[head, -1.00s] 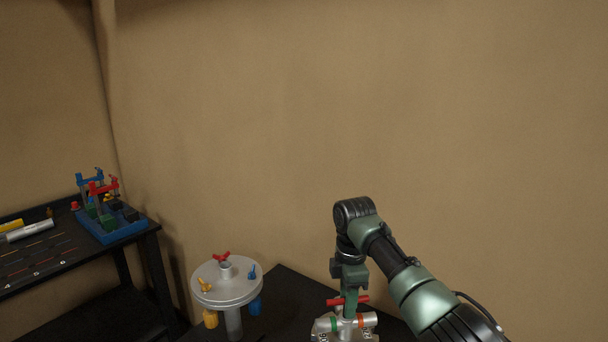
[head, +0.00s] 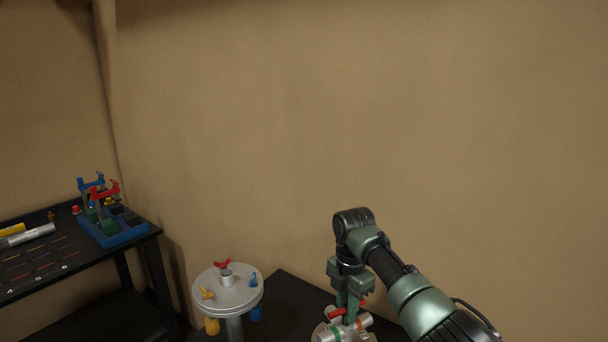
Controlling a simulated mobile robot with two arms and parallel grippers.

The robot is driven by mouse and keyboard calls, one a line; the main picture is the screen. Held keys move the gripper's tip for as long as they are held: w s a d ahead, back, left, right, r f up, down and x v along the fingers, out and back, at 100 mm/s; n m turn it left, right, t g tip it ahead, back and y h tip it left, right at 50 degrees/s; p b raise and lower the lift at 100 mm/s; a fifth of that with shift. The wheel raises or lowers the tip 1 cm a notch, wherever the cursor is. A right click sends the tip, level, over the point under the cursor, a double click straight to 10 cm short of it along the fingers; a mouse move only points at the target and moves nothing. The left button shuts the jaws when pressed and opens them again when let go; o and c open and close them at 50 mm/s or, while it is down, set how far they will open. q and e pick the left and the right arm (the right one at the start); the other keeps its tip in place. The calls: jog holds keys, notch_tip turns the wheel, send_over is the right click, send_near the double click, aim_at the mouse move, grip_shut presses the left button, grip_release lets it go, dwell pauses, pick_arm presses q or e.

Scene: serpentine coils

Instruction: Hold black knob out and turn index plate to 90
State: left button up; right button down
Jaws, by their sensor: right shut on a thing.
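My right gripper (head: 348,305) points down from above and is shut on the red bar, whose ends show on both sides of the fingers. I cannot make out a black knob; it may be hidden or below the frame. The scale marks are too small to read. My left gripper is not in view.
A round silver stand (head: 238,295) with red, yellow and blue wing pieces stands just left of the fixture. A black table (head: 285,310) lies between them. A black bench (head: 75,268) at far left carries a blue tray (head: 122,238) with clamps.

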jog(key=n, duration=0.3)
jog(key=shift+n, duration=1)
jog(key=c, duration=1.3)
grip_release()
notch_tip(320, 180, up, 5)
jog(key=p, duration=0.4)
jog(key=shift+f+p, duration=0.1)
jog(key=shift+p, duration=0.25)
jog(key=shift+s+f, duration=0.1)
jog(key=shift+f, duration=0.1)
jog(key=shift+a, duration=0.1)
